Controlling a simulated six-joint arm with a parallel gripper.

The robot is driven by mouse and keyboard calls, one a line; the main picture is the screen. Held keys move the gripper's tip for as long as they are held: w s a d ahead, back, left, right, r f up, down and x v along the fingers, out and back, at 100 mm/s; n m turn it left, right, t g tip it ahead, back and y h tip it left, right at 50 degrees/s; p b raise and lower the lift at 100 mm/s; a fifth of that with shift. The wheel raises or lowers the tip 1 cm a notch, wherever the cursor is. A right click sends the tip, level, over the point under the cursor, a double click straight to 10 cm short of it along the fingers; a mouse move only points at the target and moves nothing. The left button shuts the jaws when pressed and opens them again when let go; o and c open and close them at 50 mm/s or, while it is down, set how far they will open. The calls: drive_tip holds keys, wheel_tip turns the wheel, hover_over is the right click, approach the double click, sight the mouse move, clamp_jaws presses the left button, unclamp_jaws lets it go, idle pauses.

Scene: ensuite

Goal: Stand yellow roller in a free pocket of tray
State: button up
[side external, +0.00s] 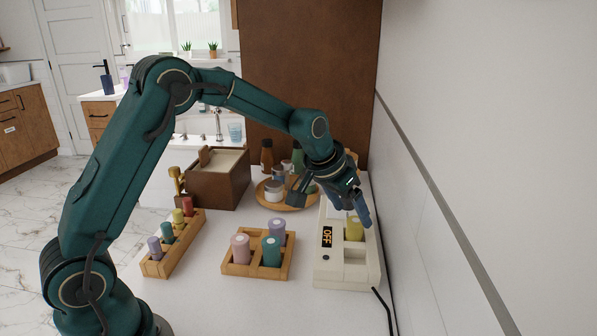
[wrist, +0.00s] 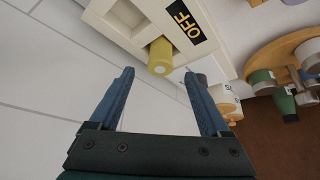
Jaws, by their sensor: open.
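The yellow roller (side external: 354,229) stands upright in a pocket of the white device with the OFF display (side external: 327,237). In the wrist view the yellow roller (wrist: 161,56) shows just beyond my fingertips, roughly centred between them. My gripper (side external: 330,202) is open and empty, above and behind the device; its two blue fingers also show in the wrist view (wrist: 159,74). The fingers do not appear to touch the roller. The square wooden tray (side external: 256,274) holds a pink roller (side external: 240,249), a purple roller (side external: 277,231) and a teal roller (side external: 271,252); its remaining pocket is partly hidden.
A long wooden rack (side external: 160,268) with several coloured rollers stands at left. A brown box (side external: 217,187) and a round wooden tray (side external: 267,199) with jars and bottles stand behind. The wall (side external: 450,170) is close on the right. A black cord (side external: 384,307) runs from the device.

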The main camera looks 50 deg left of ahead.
sight(356, 220)
drive_tip(key=shift+x, duration=2.4)
clamp_jaws()
